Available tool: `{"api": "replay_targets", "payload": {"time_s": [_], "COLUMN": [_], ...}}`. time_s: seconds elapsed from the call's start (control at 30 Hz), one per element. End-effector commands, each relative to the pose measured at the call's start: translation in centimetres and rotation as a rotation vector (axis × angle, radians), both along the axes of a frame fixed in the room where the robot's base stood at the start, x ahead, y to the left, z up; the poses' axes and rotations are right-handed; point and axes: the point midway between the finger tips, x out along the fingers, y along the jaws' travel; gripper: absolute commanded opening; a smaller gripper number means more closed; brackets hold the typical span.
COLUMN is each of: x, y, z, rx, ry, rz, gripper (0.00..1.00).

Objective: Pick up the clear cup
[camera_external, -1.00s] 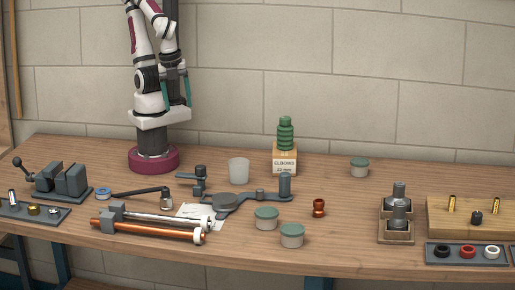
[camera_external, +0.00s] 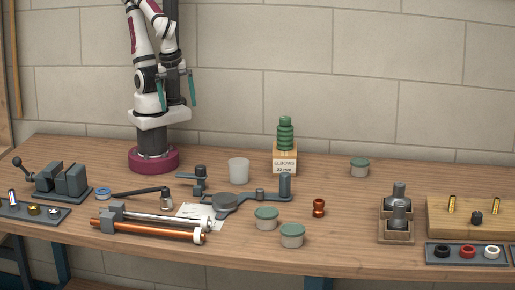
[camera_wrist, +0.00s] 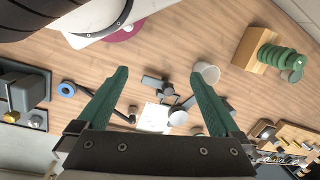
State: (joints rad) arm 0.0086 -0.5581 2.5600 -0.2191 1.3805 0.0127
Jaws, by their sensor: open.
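The clear cup (camera_external: 238,171) stands upright on the wooden bench, right of my base and left of the elbows box. It looks frosted and empty. In the wrist view the cup (camera_wrist: 207,73) shows just beyond the tip of the right finger, its mouth partly visible. My gripper (camera_external: 179,90) is high above the bench near my base, well apart from the cup. In the wrist view my gripper (camera_wrist: 160,88) has its two green fingers spread wide with nothing between them.
A box marked ELBOWS (camera_external: 284,161) with green fittings on top stands right of the cup. A grey pipe bender (camera_external: 228,203) lies in front of it. Green-lidded jars (camera_external: 266,219) and a copper fitting (camera_external: 319,208) stand nearby. A vise (camera_external: 62,182) is at far left.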

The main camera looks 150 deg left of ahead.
Motion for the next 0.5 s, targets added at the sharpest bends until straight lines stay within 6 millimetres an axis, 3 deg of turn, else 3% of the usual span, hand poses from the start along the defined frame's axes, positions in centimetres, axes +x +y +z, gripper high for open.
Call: {"api": "replay_targets", "payload": {"time_s": [0.07, 0.17, 0.23, 0.3, 0.37, 0.4, 0.5], "x": [0.0, 0.0, 1.4, 4.2, 7.2, 9.0, 11.5], "y": [-0.1, -1.1, -2.2, -2.1, -0.4, 1.5, 7.2], "z": [-0.2, -1.6, -3.0, -4.4, -5.6, -6.5, -9.1], "rx": [-0.015, -0.151, -0.332, -0.547, -0.733, -0.855, -1.126], "ry": [0.013, 0.117, 0.231, 0.34, 0.42, 0.467, 0.556], "rz": [0.034, 0.326, 0.722, 1.189, 1.578, 1.818, 2.302], "gripper": [1.0, 1.0, 1.0, 1.0, 1.0, 1.0, 1.0]}}
